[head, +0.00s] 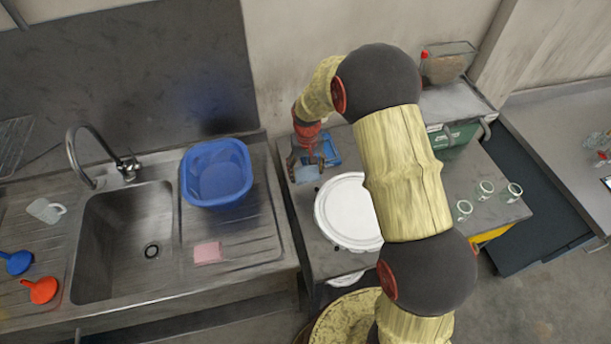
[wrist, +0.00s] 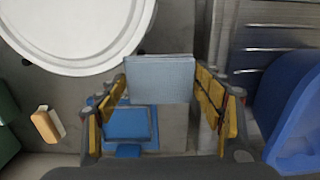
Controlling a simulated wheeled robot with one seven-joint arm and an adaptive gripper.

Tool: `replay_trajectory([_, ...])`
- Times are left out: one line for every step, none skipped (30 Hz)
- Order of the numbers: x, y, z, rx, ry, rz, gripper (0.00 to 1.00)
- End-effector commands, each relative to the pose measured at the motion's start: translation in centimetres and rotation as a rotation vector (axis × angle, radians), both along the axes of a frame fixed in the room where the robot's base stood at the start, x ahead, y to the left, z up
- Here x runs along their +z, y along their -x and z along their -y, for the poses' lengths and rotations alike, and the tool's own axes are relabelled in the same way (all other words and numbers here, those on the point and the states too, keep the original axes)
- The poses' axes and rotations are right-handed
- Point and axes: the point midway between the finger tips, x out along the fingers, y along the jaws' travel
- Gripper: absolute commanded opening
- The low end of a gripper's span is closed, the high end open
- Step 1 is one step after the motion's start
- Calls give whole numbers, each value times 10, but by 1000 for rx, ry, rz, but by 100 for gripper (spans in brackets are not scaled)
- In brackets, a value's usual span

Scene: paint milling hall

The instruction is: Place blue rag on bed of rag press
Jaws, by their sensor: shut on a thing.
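My gripper (head: 305,163) is shut on the blue rag (head: 306,174), a pale blue, flat, squarish cloth. In the wrist view the rag (wrist: 160,80) spans the gap between the two yellow-padded fingers of my gripper (wrist: 165,82). A low blue square-framed thing, which looks like the rag press (head: 328,150), stands on the worktop close to the gripper. In the wrist view the press (wrist: 128,126) shows below the rag and partly behind the left finger. The rag appears apart from it and above the worktop; the exact height is hard to tell.
A large white round lid (head: 345,210) lies close beside the rag. A blue basin (head: 217,172) and a pink sponge (head: 208,252) are on the sink drainer to the left. Several glass mugs (head: 486,189) stand at the right. A small tan block (wrist: 47,124) lies near the press.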

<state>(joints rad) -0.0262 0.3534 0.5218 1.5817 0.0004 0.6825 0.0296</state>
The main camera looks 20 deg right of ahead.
Motion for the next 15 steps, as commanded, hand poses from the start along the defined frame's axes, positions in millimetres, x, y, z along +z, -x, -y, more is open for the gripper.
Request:
replay_trajectory([-12,-6,1,0,0,-5,44])
replay_trajectory([-16,-10,1,0,0,-5,44])
replay_trajectory([-21,-15,1,0,0,-4,44])
replay_trajectory([-25,-18,1,0,0,-4,44])
replay_trajectory([-28,-21,1,0,0,-4,44])
replay_trajectory([-32,-24,1,0,0,-3,44])
replay_trajectory([-34,-27,1,0,0,-2,44])
replay_trajectory([-36,-28,1,0,0,-2,44])
replay_trajectory([-38,-30,1,0,0,-2,44])
replay_trajectory([-39,-31,1,0,0,-2,44])
replay_trajectory([-39,-31,1,0,0,-1,44])
replay_trajectory([-40,-33,1,0,0,-1,44])
replay_trajectory([-42,-33,1,0,0,-1,44])
replay_trajectory([-43,-34,2,0,0,-1,44])
replay_trajectory([-46,-36,2,0,0,-2,44])
